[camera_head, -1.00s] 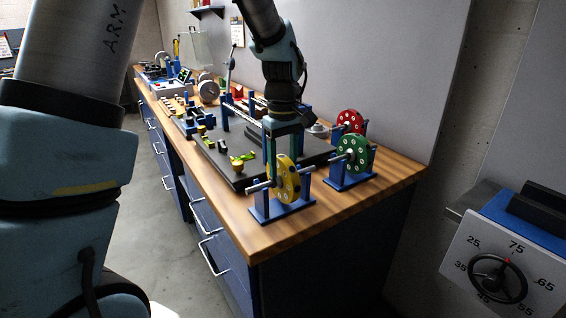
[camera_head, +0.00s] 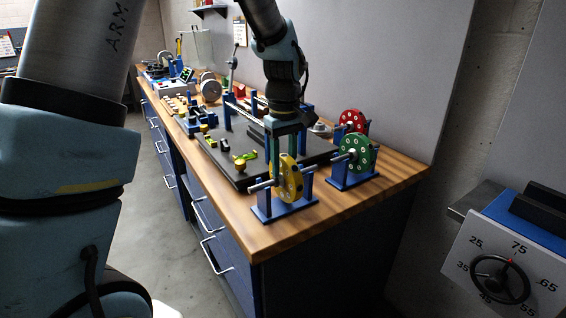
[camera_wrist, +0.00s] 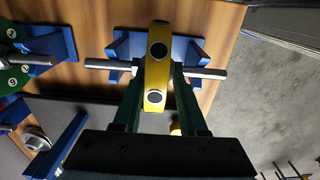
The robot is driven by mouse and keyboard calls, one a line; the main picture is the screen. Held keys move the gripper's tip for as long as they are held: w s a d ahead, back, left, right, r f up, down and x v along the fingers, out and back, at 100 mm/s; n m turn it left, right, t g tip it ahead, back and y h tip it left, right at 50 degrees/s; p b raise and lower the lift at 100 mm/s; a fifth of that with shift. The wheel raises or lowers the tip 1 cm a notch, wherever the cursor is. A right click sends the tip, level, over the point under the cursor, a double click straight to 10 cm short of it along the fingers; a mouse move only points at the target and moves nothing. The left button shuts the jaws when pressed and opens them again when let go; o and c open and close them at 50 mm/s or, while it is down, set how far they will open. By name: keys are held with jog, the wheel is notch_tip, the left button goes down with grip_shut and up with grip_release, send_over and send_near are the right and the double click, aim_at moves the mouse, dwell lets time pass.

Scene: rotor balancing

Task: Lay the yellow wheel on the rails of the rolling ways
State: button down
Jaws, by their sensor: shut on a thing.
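The yellow wheel (camera_head: 291,178) stands upright on its silver shaft at the front of the bench. It also shows edge-on in the wrist view (camera_wrist: 157,65). Its shaft lies across the blue stand (camera_head: 285,209); I cannot tell whether it rests on the posts or is just lifted. My gripper (camera_head: 287,152) points down from above, its two fingers on either side of the wheel's rim, shut on it; the fingers show in the wrist view (camera_wrist: 158,75). The rolling ways (camera_head: 246,112), silver rails on blue posts, stand on the dark plate behind, partly hidden by my arm.
The green wheel (camera_head: 357,153) on its blue stand is close to the right, with the red wheel (camera_head: 352,121) behind it. Small yellow-green and blue pieces (camera_head: 242,160) lie on the dark plate (camera_head: 225,165). The bench's front right corner is bare wood.

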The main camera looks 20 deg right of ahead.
jog(key=shift+d+r+p, duration=0.35)
jog(key=shift+r+p, duration=0.25)
jog(key=shift+p, duration=0.55)
jog(key=shift+a+r+p, duration=0.1)
jog(key=shift+r+p, duration=1.45)
jog(key=shift+r, duration=0.45)
jog(key=shift+w, duration=0.1)
